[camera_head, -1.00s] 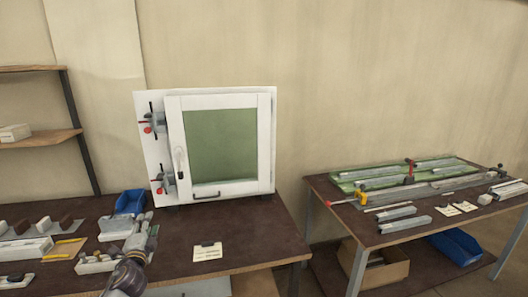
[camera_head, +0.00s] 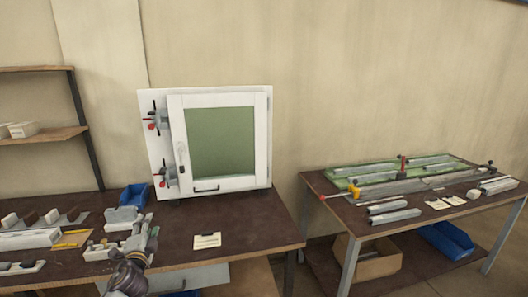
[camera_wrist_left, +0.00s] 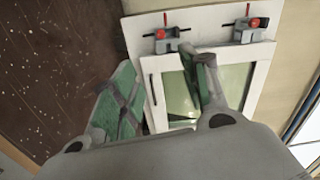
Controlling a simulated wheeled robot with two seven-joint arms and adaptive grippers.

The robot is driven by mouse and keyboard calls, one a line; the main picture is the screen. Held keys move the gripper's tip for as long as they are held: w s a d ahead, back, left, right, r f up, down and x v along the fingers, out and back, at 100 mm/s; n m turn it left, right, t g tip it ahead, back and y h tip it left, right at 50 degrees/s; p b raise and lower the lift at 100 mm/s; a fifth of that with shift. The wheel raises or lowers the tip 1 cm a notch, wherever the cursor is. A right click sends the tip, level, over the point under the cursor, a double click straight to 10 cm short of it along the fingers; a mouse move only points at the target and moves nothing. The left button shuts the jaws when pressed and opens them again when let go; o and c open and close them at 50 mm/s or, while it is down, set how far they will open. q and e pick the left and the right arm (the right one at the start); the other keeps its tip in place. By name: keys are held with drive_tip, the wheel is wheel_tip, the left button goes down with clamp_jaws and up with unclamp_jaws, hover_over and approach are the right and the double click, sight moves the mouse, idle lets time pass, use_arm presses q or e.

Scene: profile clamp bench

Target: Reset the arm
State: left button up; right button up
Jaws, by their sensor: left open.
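My left arm comes in from the bottom left of the head view. Its gripper (camera_head: 147,238) is over the front of the left bench, near some grey fixtures. In the left wrist view my left gripper (camera_wrist_left: 160,85) is open, with two green-padded fingers spread and nothing between them. Behind the fingers is the white framed panel (camera_wrist_left: 137,32) with its green window and two red-knobbed clamps. In the head view this framed panel (camera_head: 222,97) stands upright on the bench, its clamps (camera_head: 158,118) along its left edge. My right gripper is not in view.
The left bench (camera_head: 265,232) holds a blue bin (camera_head: 134,196), a white card (camera_head: 207,241) and several blocks. A right bench (camera_head: 325,188) carries metal profiles and a long clamp (camera_head: 400,182). Bare bench top lies around the card. A floor gap separates the benches.

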use_arm(q)
drive_tip(key=s+d+f+n+g+h, duration=0.1)
drive_tip(key=s+d+f+n+g, duration=0.35)
drive_tip(key=s+f, duration=0.35)
drive_tip(key=s+d+f+n+g, duration=0.45)
drive_tip(key=s+f, duration=0.25)
drive_tip(key=s, duration=0.3)
drive_tip(key=s+d+f+n+g+h, duration=0.1)
drive_tip(key=s+d+g+h, duration=0.15)
drive_tip(key=s+d, duration=0.45)
drive_tip(key=s+d+f+n+g+h, duration=0.1)
drive_tip(key=s+d+f+g+h, duration=0.15)
drive_tip(key=s, duration=0.85)
wheel_tip(320, 180, down, 32)
drive_tip(key=s+g+y, duration=0.1)
drive_tip(key=s, duration=0.1)
drive_tip(key=s+a+f, duration=0.3)
drive_tip(key=s+f, duration=0.7)
drive_tip(key=s+a+f+g, duration=0.1)
drive_tip(key=s+a+f, duration=0.2)
drive_tip(key=s+f, duration=0.7)
drive_tip(key=shift+s+a+f, duration=0.15)
drive_tip(key=shift+s+a, duration=0.2)
drive_tip(key=shift+s, duration=0.4)
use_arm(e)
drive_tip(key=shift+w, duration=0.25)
